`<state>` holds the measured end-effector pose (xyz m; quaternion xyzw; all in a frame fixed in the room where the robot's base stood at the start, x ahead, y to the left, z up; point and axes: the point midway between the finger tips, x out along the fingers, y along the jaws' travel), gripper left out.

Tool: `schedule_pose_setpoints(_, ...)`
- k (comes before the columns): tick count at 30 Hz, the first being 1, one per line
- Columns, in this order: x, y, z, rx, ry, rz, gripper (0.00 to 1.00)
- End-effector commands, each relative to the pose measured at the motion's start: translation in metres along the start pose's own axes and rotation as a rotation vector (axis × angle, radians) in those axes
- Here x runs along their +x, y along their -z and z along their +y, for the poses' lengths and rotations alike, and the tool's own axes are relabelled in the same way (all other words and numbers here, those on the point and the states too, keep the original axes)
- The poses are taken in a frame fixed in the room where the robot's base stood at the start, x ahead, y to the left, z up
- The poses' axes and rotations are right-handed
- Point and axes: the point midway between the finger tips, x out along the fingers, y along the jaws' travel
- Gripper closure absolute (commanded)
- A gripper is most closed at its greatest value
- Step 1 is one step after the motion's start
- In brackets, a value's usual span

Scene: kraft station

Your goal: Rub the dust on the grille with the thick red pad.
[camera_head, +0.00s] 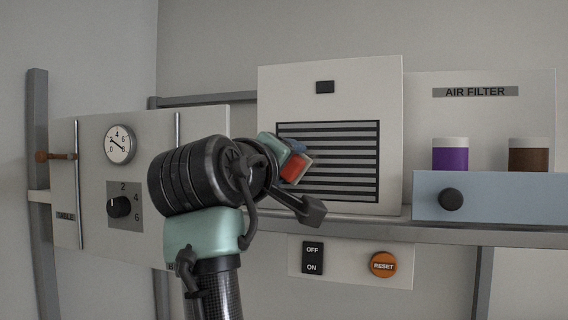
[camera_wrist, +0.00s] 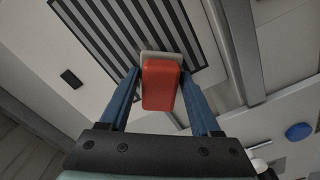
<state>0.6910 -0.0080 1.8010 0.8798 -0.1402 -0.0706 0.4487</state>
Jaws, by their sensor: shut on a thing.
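The grille (camera_head: 345,150) is a dark-framed panel of horizontal slats on a white box; it fills the top of the wrist view (camera_wrist: 130,30). My gripper (camera_wrist: 160,72) is shut on the thick red pad (camera_wrist: 160,88), with one blue finger on each side. The pad has a pale layer at its far end, overlapping the grille's edge in the wrist view. In the head view the red pad (camera_head: 294,168) is in front of the grille's left part. I cannot tell whether it touches the slats. No dust can be made out; the pad and gripper hide part of the grille.
A shelf edge (camera_head: 470,233) runs below the white box. To the right, a blue-grey ledge (camera_head: 520,200) holds a purple jar (camera_head: 450,157) and a brown jar (camera_head: 528,157). An off/on switch (camera_head: 312,258) and an orange reset button (camera_head: 383,264) sit below. A dial panel (camera_head: 85,190) stands left.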

Motion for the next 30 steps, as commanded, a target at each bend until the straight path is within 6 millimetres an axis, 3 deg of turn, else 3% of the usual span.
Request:
schedule_pose_setpoints(16, 0.008, -0.002, 0.001, 0.001, -0.001, 0.000, 0.80)
schedule_pose_setpoints(30, 0.006, -0.032, 0.023, 0.001, -0.001, 0.000, 0.80)
